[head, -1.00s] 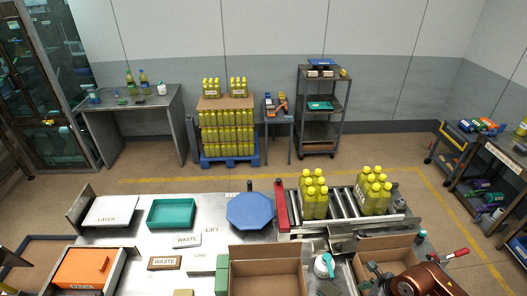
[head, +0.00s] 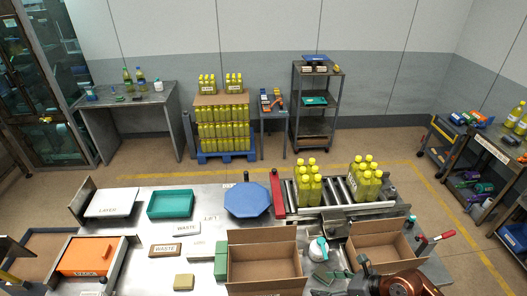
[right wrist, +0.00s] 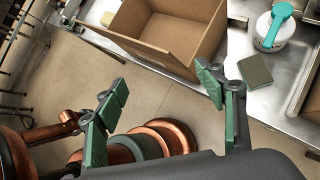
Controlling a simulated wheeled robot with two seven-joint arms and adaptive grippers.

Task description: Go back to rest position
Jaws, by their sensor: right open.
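My right gripper (right wrist: 165,88) is open and empty in the right wrist view, its two green-padded fingers wide apart over bare floor. The open cardboard box (right wrist: 172,32) and the metal bench edge lie beyond the fingertips. In the head view my copper-coloured right arm shows at the bottom right, in front of the right-hand box (head: 382,240); its fingers are hard to make out there. I cannot make out my left gripper in the head view.
The bench holds a cardboard box (head: 265,262), a white tub with a teal lid (head: 318,249), a blue octagonal plate (head: 248,200), a teal tray (head: 171,203) and an orange box (head: 88,256). Yellow bottles (head: 308,186) stand on the roller conveyor (head: 335,192).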

